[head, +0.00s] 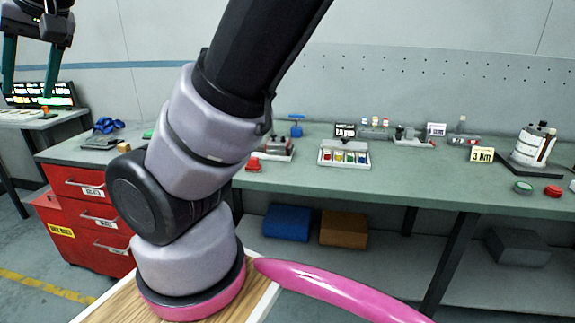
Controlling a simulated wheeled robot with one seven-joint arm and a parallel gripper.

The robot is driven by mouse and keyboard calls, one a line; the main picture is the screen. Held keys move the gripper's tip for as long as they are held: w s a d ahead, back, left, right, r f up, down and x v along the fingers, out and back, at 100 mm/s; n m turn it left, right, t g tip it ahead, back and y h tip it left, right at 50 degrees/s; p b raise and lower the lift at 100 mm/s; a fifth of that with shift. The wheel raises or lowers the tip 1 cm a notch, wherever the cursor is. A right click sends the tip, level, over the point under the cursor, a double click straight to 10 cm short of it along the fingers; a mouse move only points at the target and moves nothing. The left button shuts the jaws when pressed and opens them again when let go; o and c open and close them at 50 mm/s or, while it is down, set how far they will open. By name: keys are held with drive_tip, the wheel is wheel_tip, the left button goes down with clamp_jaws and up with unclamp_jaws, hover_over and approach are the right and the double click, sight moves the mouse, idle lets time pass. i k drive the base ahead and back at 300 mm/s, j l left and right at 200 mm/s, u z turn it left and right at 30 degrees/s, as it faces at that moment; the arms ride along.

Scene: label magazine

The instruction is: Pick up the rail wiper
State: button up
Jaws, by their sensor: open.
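I cannot make out for certain which thing is the rail wiper. My gripper (31,76) is at the upper left, pointing down with its two teal fingers spread apart and nothing seen between them. It is in front of a lit display rack (40,94) on the left table. A small orange item (46,112) shows just below the right fingertip on that table; I cannot tell what it is. A blue-handled item (296,127) stands upright on the long green bench, far right of my gripper.
The long bench (420,179) holds a tray of coloured pieces (345,153), label cards and a white roll (532,146). Blue tangled items (108,126) lie above a red drawer cabinet (85,190). Blue (287,222) and brown (343,228) boxes sit underneath. My arm hides the middle.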

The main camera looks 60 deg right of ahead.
sight(253, 167)
drive_tip(key=z, duration=1.8)
drive_tip(key=i+j, duration=0.1)
drive_tip(key=j, duration=0.3)
drive_tip(key=i+j+z, duration=0.1)
drive_tip(key=j, duration=0.3)
drive_tip(key=i+j, duration=0.1)
drive_tip(key=j, duration=0.3)
drive_tip(key=z, duration=0.05)
